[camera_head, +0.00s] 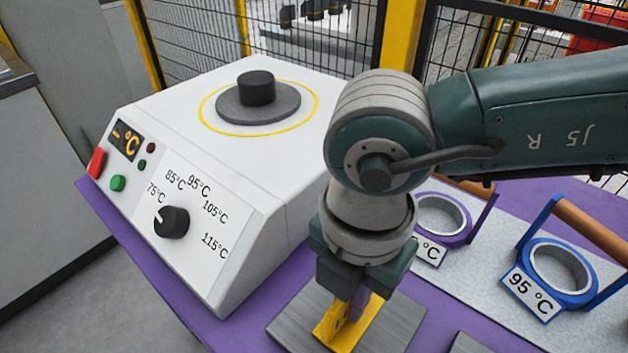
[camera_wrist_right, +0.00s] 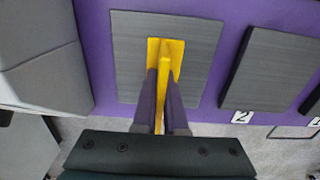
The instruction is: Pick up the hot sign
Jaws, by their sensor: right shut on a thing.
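The hot sign is a yellow piece (camera_head: 342,325) with an upright plate, standing on a grey square pad at the front of the purple table. In the right wrist view the yellow sign (camera_wrist_right: 165,62) shows its upright plate edge-on, between my fingers. My right gripper (camera_head: 358,303) points down and is shut on the sign's upright plate; the fingers (camera_wrist_right: 160,95) are on both sides of it. The sign's base appears to rest on the pad or very close above it. The sign's face and any lettering are hidden. My left gripper is in neither view.
A white heater box (camera_head: 220,140) with a dial and buttons stands left of the gripper. A blue 95 °C ring holder (camera_head: 560,270) and a purple ring holder (camera_head: 442,218) stand on a light plate at right. Another grey pad (camera_wrist_right: 268,75) lies right of the sign's grey pad (camera_wrist_right: 128,70).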

